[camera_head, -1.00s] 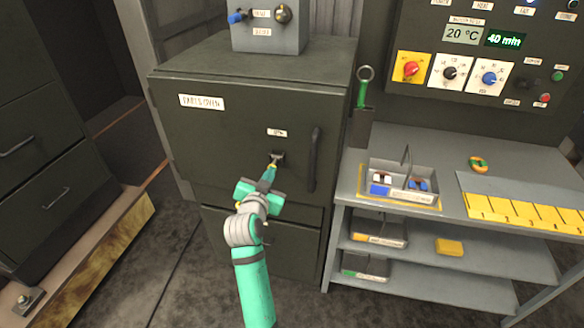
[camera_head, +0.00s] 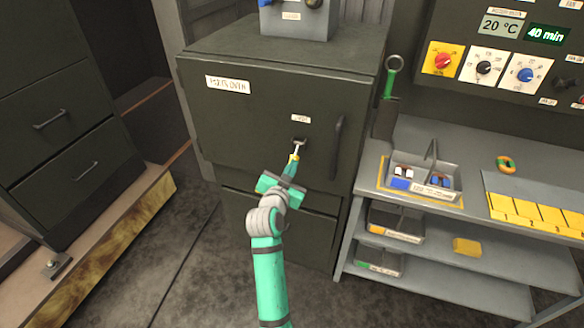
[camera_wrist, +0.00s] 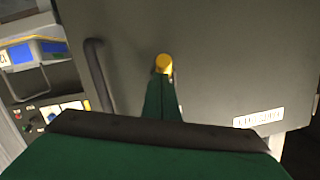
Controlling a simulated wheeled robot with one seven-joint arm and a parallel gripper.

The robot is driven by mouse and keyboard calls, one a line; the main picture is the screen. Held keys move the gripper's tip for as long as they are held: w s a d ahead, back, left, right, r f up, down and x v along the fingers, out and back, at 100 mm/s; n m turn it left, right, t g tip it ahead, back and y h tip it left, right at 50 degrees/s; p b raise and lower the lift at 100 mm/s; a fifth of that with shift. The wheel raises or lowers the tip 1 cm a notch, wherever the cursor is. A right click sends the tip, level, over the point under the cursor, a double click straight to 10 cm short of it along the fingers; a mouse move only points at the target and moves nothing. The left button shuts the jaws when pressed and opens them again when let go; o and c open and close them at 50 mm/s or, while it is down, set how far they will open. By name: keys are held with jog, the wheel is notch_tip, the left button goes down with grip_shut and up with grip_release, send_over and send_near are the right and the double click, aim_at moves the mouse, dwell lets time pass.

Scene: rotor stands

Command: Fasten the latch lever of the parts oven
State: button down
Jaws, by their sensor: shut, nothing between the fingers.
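The parts oven (camera_head: 250,120) is a dark grey cabinet with a white name label, and its door looks closed. The latch lever (camera_head: 298,144) is on the door's right part, under a small white label and left of the vertical door handle (camera_head: 338,148). It shows a dark mount and a short pale bar pointing down. My gripper (camera_head: 293,160) is shut and empty, its yellow tip at or just below the bar's lower end. I cannot tell whether they touch. In the wrist view the shut fingers (camera_wrist: 163,68) point at the door, and the lever is hidden or unclear.
A grey workbench (camera_head: 400,150) stands right of the oven, with a parts tray (camera_head: 440,190) and yellow numbered slots (camera_head: 535,212) on it. A control panel (camera_head: 505,65) is above it. A drawer cabinet (camera_head: 60,110) stands at left. Open floor lies in front.

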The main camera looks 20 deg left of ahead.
jog(key=shift+s+a+f, duration=0.1)
jog(key=shift+f, duration=0.9)
notch_tip(320, 180, up, 4)
jog(key=s+d, duration=0.1)
jog(key=d, duration=0.1)
jog(key=s+f, duration=0.1)
jog(key=s, duration=0.9)
jog(key=shift+s+d+f, duration=0.15)
jog(key=shift+s+f, duration=0.05)
jog(key=shift+w, duration=0.1)
